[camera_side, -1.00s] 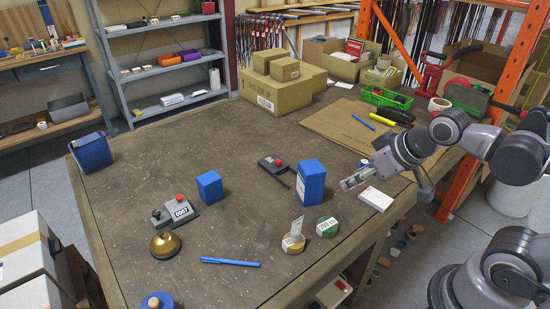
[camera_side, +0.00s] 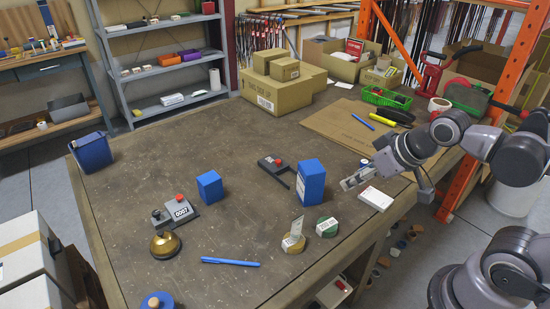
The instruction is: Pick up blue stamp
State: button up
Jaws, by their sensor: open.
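A round blue piece with a wooden knob (camera_side: 156,301) is cut off by the bottom edge of the side view, at the table's near left; it may be the blue stamp. A small blue-and-white piece (camera_side: 364,163) stands right behind my gripper and is partly hidden, so I cannot tell what it is. My gripper (camera_side: 350,182) is open, low at the table's right side, beside the tall blue box and a white box. Nothing shows between its fingers. It is far from the knobbed blue piece.
A smaller blue box (camera_side: 209,187), a brass bell (camera_side: 165,245) and a blue pen (camera_side: 230,262) lie left. Cartons (camera_side: 275,95) stand behind. The table's left middle is clear.

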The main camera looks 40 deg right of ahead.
jog(key=shift+o, duration=0.8)
jog(key=m+g+h, duration=0.2)
jog(key=m+g, duration=0.2)
jog(key=m, duration=0.3)
send_near(365, 162)
jog(key=shift+x, duration=5.4)
jog(key=shift+c, duration=0.3)
grip_shut()
